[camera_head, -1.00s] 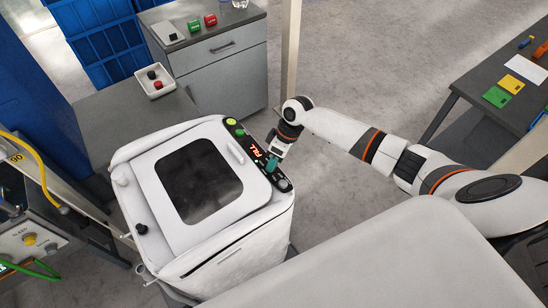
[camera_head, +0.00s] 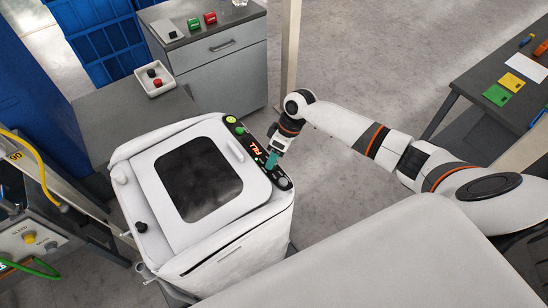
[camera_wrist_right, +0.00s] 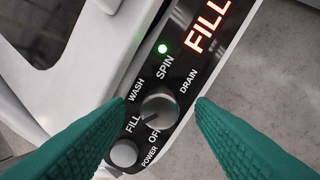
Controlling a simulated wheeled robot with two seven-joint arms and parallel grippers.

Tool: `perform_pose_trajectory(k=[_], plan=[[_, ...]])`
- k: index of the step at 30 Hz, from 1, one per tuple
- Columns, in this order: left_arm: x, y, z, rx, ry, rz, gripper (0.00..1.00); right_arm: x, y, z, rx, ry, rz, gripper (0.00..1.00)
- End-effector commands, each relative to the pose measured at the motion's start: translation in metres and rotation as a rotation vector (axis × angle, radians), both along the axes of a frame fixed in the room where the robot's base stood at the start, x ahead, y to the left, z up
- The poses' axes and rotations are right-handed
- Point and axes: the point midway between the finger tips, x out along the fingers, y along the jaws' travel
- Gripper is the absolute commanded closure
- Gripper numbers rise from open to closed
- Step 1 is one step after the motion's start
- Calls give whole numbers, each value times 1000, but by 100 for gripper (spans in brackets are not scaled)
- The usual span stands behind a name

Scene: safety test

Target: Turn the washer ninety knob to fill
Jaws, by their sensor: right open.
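The white washer (camera_head: 205,235) stands at the centre left of the head view, with a dark window in its lid. Its black control panel (camera_head: 240,134) runs along the right edge. The display (camera_wrist_right: 210,25) is lit and reads FILL, with a green light beside it. In the right wrist view the round grey knob (camera_wrist_right: 160,110) sits among the labels FILL, WASH, SPIN, DRAIN and OFF; its pointer is hard to make out. My right gripper (camera_wrist_right: 159,101) is open, its teal fingers to either side of the knob and apart from it. My left gripper is out of view.
A power button (camera_wrist_right: 124,152) lies close to the knob. A panel with a yellow button (camera_head: 29,238) is at the left. Open floor lies between washer and table.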

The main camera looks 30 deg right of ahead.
Motion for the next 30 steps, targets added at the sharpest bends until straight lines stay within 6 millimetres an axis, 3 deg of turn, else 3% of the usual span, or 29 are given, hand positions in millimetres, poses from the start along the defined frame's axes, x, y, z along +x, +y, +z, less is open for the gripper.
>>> perform_pose_trajectory(k=[15,21,30], plan=[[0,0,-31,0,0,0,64,0,-35,89,-3,-3,-1,50],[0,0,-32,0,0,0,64,-1,-39,100,-2,-1,0,50],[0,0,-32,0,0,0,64,-1,-39,101,-2,-1,0,50]])
